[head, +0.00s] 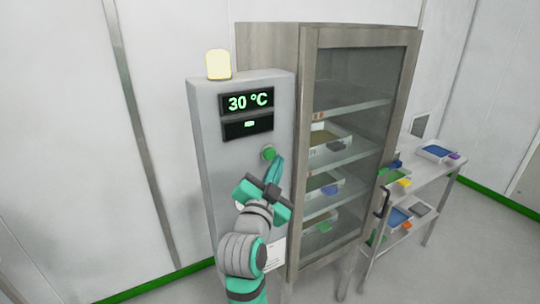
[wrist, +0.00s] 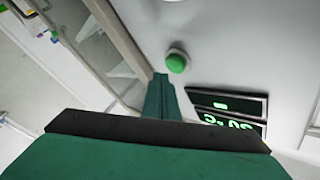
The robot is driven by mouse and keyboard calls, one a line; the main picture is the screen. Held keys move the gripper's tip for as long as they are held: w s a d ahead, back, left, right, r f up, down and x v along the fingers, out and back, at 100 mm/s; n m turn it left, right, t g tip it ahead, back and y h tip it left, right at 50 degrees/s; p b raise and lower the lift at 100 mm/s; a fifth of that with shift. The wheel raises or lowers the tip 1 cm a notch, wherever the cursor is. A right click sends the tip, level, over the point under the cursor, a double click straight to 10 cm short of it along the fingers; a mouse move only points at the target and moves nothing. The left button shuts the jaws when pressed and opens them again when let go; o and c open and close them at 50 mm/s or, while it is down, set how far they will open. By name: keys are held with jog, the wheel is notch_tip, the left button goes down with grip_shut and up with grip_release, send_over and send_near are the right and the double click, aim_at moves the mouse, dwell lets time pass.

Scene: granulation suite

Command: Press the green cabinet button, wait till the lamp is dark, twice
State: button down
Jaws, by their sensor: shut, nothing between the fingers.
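The green button (head: 269,153) is on the front of the grey control cabinet (head: 207,140), below two dark displays. The upper display (head: 248,101) reads 30 °C, and the lower display (head: 247,126) shows a small green mark. The lamp (head: 218,65) on top of the cabinet is pale yellow and looks lit. My gripper (head: 275,163) is shut and empty, its fingertips just below and right of the button in the head view. In the wrist view the button (wrist: 177,61) is just beyond the fingertips (wrist: 160,78); I cannot tell whether they touch.
A glass-doored cabinet (head: 305,150) with trays on its shelves stands right of the control cabinet. Its dark handle (head: 385,202) sticks out. A metal table (head: 447,170) with coloured trays is farther right. Floor at the lower right is clear.

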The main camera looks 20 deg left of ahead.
jog(key=shift+s+d, duration=0.7)
jog(key=shift+d, duration=0.2)
jog(key=shift+s+d, duration=0.7)
jog(key=shift+d, duration=0.2)
jog(key=s+d+f+n+g, duration=0.1)
jog(key=s+d+f, duration=0.3)
jog(key=f, duration=0.6)
jog(key=s+d+f+n, duration=0.25)
jog(key=s+f, duration=0.25)
jog(key=f, duration=0.5)
jog(key=s+d+f+n+g, duration=0.1)
jog(key=s+d+f, duration=0.35)
jog(key=f, duration=0.65)
jog(key=s+d+f, duration=0.2)
jog(key=s, duration=0.7)
jog(key=s+d+f+n+g+h, duration=0.1)
jog(key=s+d+f, duration=0.2)
jog(key=s, duration=0.7)
jog(key=s+d+f+g+h, duration=0.1)
jog(key=s+d+f, duration=0.1)
jog(key=s, duration=0.8)
jog(key=shift+s+d+f, duration=0.15)
jog(key=shift+s+d, duration=0.05)
jog(key=shift+d, duration=0.05)
jog(key=shift+n, duration=0.25)
